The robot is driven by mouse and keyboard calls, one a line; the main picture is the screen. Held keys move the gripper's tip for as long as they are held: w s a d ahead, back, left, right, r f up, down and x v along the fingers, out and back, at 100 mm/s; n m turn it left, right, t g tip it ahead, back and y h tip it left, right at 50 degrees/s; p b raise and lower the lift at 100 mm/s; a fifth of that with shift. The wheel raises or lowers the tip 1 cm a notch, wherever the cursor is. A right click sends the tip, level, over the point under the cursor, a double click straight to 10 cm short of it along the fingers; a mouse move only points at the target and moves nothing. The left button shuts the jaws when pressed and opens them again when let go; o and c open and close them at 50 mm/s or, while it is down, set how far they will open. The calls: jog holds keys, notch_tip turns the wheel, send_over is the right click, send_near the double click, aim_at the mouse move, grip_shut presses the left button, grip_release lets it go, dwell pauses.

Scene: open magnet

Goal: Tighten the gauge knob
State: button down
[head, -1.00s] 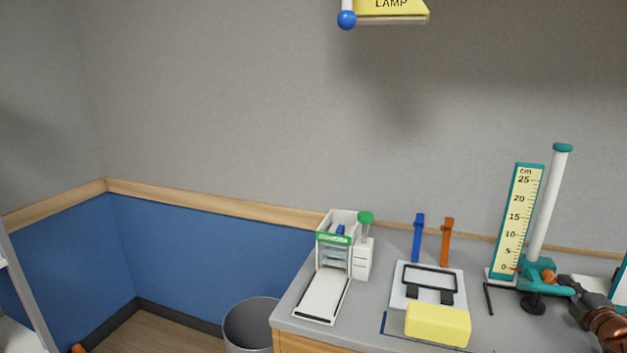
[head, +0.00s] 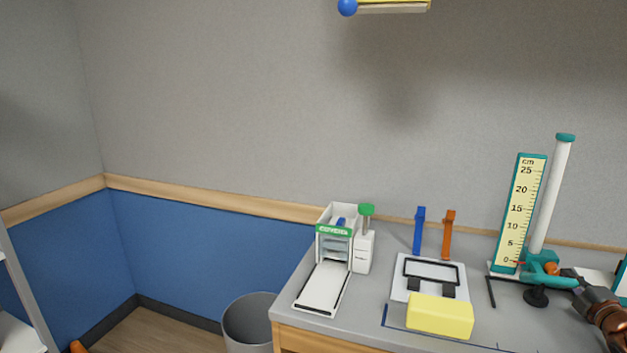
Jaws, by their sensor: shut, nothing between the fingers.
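The height gauge stands at the right of the counter, with a yellow cm scale (head: 521,212) in a teal frame and a white post (head: 549,200) with a teal cap. A teal carriage (head: 537,262) sits low on the post, its red pointer near the 0 mark. The orange gauge knob (head: 551,268) is on the carriage. My gripper (head: 568,273) comes in from the lower right, shut and empty, its tips just right of the knob. I cannot tell whether they touch it. A black round foot (head: 536,297) is below the carriage.
A yellow block (head: 440,315) and a white tray with a black frame (head: 401,283) lie left of the gauge. Blue (head: 419,232) and orange (head: 448,235) uprights stand behind. A white dispenser (head: 334,247) is farther left. A grey bin (head: 249,322) stands on the floor.

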aim_at(573, 315)
jog(key=shift+f+b, duration=0.5)
jog(key=shift+b, duration=1.2)
jog(key=shift+w+a+f+b, duration=0.1)
jog(key=shift+a+f+b, duration=0.15)
jog(key=shift+b, duration=0.8)
jog(key=shift+d+f+b, duration=0.25)
jog(key=shift+d+b, duration=0.05)
jog(key=shift+s+f, duration=0.1)
jog(key=shift+s, duration=0.2)
jog(key=shift+s+a+f+b, duration=0.15)
jog(key=shift+s+b, duration=0.35)
jog(key=shift+s, duration=0.1)
jog(key=shift+s+a+f+b, duration=0.1)
jog(key=shift+s+b, duration=0.35)
jog(key=shift+s, duration=0.15)
jog(key=shift+s+a+f+b, duration=0.1)
jog(key=shift+s+a+b, duration=0.25)
jog(key=shift+s, duration=0.4)
jog(key=shift+s+a+b, duration=0.2)
jog(key=shift+s+b, duration=0.2)
jog(key=shift+s, duration=0.5)
jog(key=shift+a+r, duration=0.1)
jog(key=shift+r, duration=0.15)
